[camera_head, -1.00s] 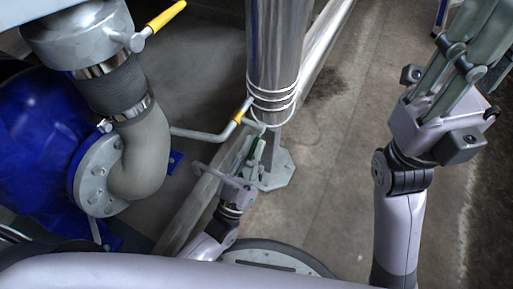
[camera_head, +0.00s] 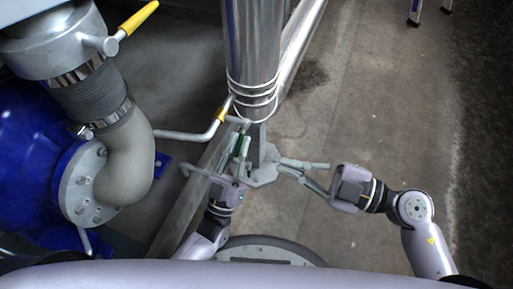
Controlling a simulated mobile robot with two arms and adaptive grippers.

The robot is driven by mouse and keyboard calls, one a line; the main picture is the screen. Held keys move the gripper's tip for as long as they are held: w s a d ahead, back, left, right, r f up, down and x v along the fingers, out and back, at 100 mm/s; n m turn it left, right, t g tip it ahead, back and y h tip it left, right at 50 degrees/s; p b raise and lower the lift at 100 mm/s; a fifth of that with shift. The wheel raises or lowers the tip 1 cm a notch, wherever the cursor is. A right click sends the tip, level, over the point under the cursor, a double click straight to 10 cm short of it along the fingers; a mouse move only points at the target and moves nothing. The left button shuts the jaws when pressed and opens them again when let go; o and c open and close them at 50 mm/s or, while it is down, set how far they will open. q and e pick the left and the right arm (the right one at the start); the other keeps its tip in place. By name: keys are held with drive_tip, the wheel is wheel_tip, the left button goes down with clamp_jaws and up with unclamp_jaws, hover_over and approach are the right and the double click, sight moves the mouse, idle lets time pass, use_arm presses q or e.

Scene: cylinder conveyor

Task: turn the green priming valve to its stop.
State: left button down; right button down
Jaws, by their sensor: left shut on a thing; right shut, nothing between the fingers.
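The green priming valve shows as a small dark green piece (camera_head: 245,143) beside the foot of the shiny steel column. My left gripper (camera_head: 241,150) is shut on it from below, and its fingers hide most of the valve. How far the valve is turned cannot be told. My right gripper (camera_head: 303,167) is shut and empty, to the right of the column foot, with its fingers pointing left toward the column. It is apart from the valve.
The steel column (camera_head: 252,50) with rings rises behind the valve. A grey bent pipe (camera_head: 130,160) with a blue tank (camera_head: 25,140) stands at left. A yellow lever (camera_head: 138,18) and a yellow-banded rod (camera_head: 190,135) are nearby.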

use_arm(q)
drive_tip(key=shift+f, duration=0.1)
use_arm(e)
drive_tip(key=w+a+f, duration=0.3)
drive_tip(key=w+a, duration=0.2)
drive_tip(key=a, duration=0.4)
drive_tip(key=shift+w+f, duration=0.35)
use_arm(q)
drive_tip(key=shift+a, duration=0.1)
use_arm(e)
drive_tip(key=shift+a, duration=0.1)
